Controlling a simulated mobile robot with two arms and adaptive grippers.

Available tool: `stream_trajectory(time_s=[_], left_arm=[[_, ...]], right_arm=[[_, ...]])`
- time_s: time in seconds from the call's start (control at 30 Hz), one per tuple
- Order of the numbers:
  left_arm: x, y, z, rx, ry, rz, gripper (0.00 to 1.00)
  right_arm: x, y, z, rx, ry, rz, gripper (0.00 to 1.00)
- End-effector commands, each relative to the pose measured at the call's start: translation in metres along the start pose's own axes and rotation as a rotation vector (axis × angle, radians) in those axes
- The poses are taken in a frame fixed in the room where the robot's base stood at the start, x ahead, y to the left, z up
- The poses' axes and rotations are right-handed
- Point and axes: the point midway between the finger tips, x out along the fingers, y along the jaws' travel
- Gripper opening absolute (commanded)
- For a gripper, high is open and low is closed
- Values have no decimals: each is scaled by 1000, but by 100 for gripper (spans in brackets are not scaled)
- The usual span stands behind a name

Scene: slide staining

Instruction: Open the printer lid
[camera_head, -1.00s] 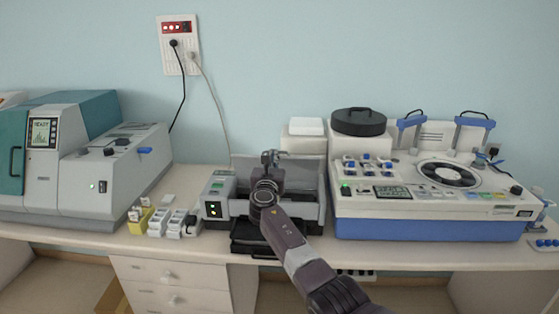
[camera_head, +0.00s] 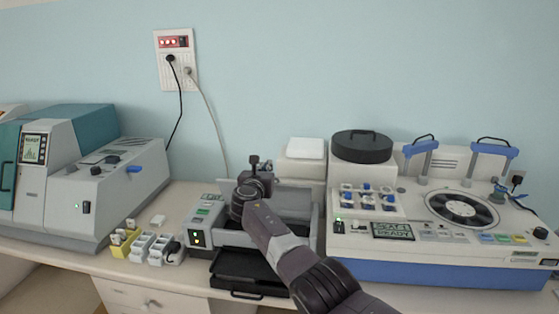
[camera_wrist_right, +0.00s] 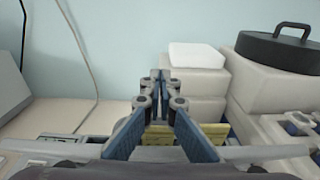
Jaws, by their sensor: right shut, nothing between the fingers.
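The printer (camera_head: 196,224) is the grey machine in the middle of the bench, with a small green screen and lit buttons on its left part. Its grey lid (camera_head: 294,198) stands raised at the back, above the dark inside. A black tray (camera_head: 245,283) sticks out at its front. My right gripper (camera_head: 260,161) is above the printer, its tips higher than the lid's top edge, and hides part of the lid. In the right wrist view its fingers (camera_wrist_right: 160,77) are shut with nothing between them. My left gripper is not in view.
A large staining machine (camera_head: 440,270) stands close on the right. Behind the printer are a pale box (camera_head: 306,149) and a round black lid (camera_head: 360,147). A grey-teal machine (camera_head: 100,200) and small slide boxes (camera_head: 145,247) are at left. A cable (camera_head: 214,125) hangs behind.

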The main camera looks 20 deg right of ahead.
Motion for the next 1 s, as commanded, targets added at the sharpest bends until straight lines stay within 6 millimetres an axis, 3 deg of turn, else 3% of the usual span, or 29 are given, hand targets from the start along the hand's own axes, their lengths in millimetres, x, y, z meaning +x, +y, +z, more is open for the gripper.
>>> stream_trajectory(time_s=[0.17,0.5,0.83,1.0], left_arm=[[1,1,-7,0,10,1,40],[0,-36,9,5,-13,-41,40],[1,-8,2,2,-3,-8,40],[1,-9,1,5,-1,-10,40]], right_arm=[[2,2,-5,-4,31,-1,0],[3,1,-4,-4,28,-2,0],[3,1,-4,-3,28,-1,0],[3,1,-4,-3,28,-1,0]])
